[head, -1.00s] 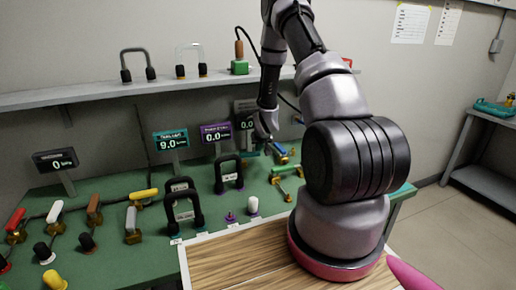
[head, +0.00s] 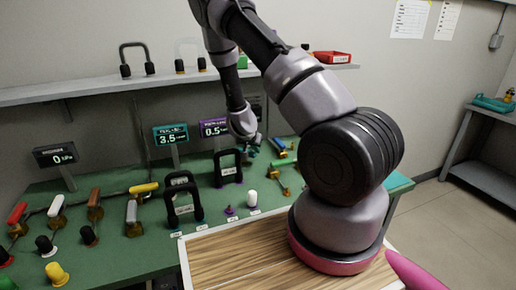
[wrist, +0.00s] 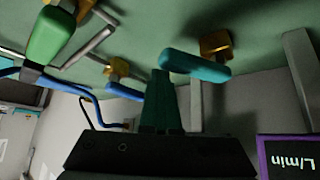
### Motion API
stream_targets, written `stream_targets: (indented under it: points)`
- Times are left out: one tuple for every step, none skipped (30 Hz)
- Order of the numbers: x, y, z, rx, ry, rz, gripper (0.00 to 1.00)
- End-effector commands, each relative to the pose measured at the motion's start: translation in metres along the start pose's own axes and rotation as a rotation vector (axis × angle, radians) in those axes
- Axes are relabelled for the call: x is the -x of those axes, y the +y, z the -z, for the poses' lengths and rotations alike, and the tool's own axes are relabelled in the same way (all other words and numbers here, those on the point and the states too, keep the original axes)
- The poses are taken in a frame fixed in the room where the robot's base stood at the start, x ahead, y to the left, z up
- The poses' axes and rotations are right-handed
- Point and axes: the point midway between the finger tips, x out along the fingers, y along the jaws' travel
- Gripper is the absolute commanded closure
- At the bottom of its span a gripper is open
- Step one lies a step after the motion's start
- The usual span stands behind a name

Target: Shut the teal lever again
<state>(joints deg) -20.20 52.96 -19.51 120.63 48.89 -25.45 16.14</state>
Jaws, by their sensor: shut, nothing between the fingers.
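The teal lever (wrist: 195,66) shows in the wrist view as a rounded teal handle beside a brass valve body (wrist: 216,44). My gripper (wrist: 160,78) is shut and empty, its fingertips close to the handle's left end in that view. I cannot tell whether they touch. In the head view my gripper (head: 254,143) is low over the back of the green bench, and the teal lever is hard to make out behind it. The teal display (head: 170,135) reads about 3.5.
A purple display (head: 214,128) reads about 0.5. A blue lever (head: 284,161) and a yellow lever (head: 279,141) stand right of my gripper. Black handles (head: 184,205) stand to the left. A green lever (wrist: 51,36) and a bent metal rod (wrist: 90,46) show in the wrist view.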

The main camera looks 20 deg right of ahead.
Motion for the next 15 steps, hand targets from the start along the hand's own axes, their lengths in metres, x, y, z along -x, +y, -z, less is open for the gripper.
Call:
stream_targets:
  points:
    - [0.003,-0.002,-0.004,0.003,-0.001,0.002,1.0]
    - [0.004,-0.003,-0.006,0.003,-0.001,0.002,1.0]
    - [0.006,-0.003,-0.008,0.004,-0.002,0.002,1.0]
    - [0.007,-0.004,-0.01,0.004,-0.002,0.002,1.0]
    - [0.008,-0.004,-0.011,0.004,-0.002,0.002,1.0]
    - [0.009,-0.005,-0.013,0.003,-0.002,0.002,1.0]
    - [0.011,-0.005,-0.014,0.003,-0.002,0.002,1.0]
    - [0.011,-0.006,-0.015,0.003,-0.002,0.002,1.0]
    - [0.013,-0.007,-0.017,0.004,-0.002,0.002,1.0]
    - [0.014,-0.008,-0.018,0.004,-0.002,0.002,1.0]
    - [0.014,-0.009,-0.019,0.003,-0.002,0.002,1.0]
    - [0.015,-0.009,-0.02,0.003,-0.002,0.002,1.0]
    - [0.016,-0.01,-0.021,0.002,-0.002,0.002,1.0]
    - [0.017,-0.011,-0.022,0.002,-0.002,0.002,1.0]
    - [0.018,-0.011,-0.023,0.002,-0.002,0.002,1.0]
